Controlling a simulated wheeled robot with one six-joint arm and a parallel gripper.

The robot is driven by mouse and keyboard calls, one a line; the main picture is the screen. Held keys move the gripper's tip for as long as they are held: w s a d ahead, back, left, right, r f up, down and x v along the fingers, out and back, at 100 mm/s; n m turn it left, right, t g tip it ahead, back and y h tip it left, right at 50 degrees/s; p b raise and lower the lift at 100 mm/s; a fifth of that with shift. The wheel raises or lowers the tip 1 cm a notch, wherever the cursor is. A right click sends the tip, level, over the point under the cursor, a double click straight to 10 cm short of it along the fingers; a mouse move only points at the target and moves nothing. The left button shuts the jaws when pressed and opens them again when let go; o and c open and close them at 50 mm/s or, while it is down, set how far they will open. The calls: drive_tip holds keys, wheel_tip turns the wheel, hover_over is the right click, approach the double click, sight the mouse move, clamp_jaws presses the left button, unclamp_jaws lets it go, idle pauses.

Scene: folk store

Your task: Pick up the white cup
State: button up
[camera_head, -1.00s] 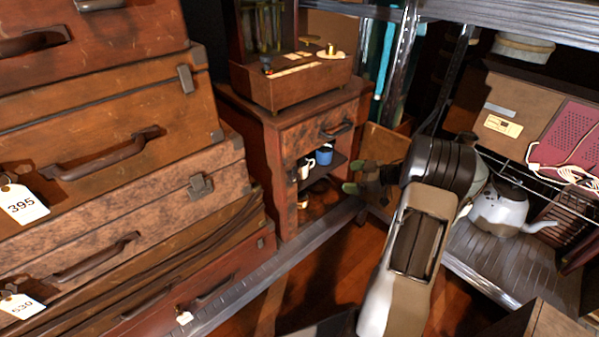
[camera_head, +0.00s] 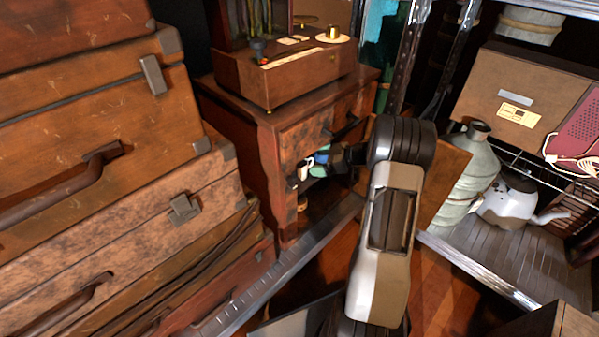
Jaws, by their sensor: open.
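The white cup (camera_head: 304,170) stands in the open shelf of the small wooden cabinet (camera_head: 262,165), under its drawer. A blue cup (camera_head: 318,171) is just right of it, largely covered by my gripper. My gripper (camera_head: 318,160) is open at the front of the shelf opening, close to the right of the white cup. Its green fingertips are small and partly hidden by my arm, so I cannot tell whether they touch either cup.
Stacked brown suitcases (camera_head: 110,190) fill the left side. A wooden box (camera_head: 285,80) stands on the cabinet top. A metal rack on the right holds a white kettle (camera_head: 508,203) and a grey-green can (camera_head: 472,170). Some wooden floor (camera_head: 437,300) is clear.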

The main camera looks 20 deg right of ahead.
sight(305, 162)
drive_tip(key=shift+b+x, duration=1.65)
drive_tip(key=shift+x, duration=1.3)
drive_tip(key=shift+w+a+f, duration=0.15)
drive_tip(key=shift+w+a, duration=0.1)
drive_tip(key=shift+c, duration=0.4)
drive_tip(key=c, duration=0.8)
drive_tip(key=shift+c, duration=0.2)
